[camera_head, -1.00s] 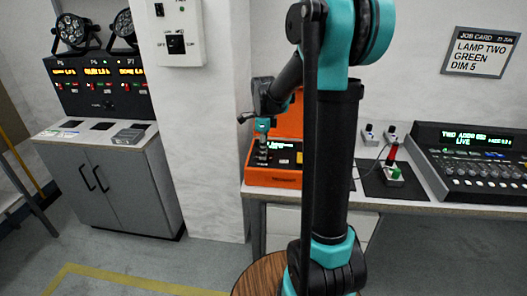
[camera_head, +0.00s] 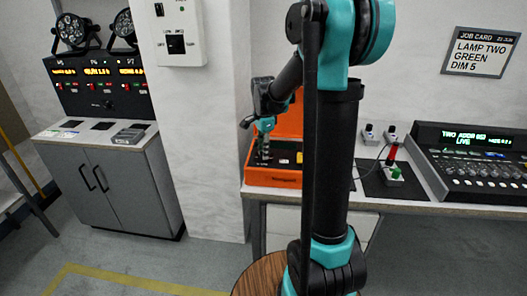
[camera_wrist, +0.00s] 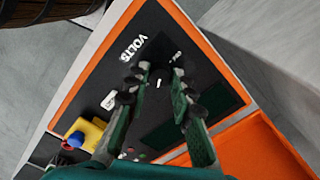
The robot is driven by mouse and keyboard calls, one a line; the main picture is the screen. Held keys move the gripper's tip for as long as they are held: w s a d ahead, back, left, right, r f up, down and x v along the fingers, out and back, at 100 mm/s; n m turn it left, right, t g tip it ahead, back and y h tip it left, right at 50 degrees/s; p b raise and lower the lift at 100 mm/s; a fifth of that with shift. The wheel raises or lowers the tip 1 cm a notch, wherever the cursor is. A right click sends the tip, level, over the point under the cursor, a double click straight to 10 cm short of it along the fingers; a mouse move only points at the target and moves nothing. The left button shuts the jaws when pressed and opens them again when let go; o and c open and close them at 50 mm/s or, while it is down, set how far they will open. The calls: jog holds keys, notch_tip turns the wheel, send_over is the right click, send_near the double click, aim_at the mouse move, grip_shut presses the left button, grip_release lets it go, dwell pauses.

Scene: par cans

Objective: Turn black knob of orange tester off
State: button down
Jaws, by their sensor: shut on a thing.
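The orange tester (camera_head: 272,178) is an open case on the bench, with its lid up at the back. In the wrist view its orange rim (camera_wrist: 92,62) frames a black panel with a "VOLTS" label. The black knob (camera_wrist: 159,84) has a white mark and sits between my fingertips. My gripper (camera_wrist: 160,80) is shut on the knob from above; the fingers hide its sides. It also shows in the head view (camera_head: 263,158), over the left part of the panel. The tester's display (camera_wrist: 215,101) looks dark, with no readable text.
A yellow-and-blue part (camera_wrist: 86,133) is beside my left finger in the wrist view. Right of the tester are a dark mat (camera_head: 376,188) with a red-and-green item and a lighting console (camera_head: 480,165). A wall column stands close on the left.

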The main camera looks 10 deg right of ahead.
jog(key=n, duration=1.4)
jog(key=shift+n, duration=0.3)
jog(key=n, duration=0.3)
jog(key=shift+n, duration=0.3)
jog(key=n, duration=0.3)
jog(key=shift+n, duration=0.3)
jog(key=n, duration=0.4)
jog(key=shift+n, duration=1.8)
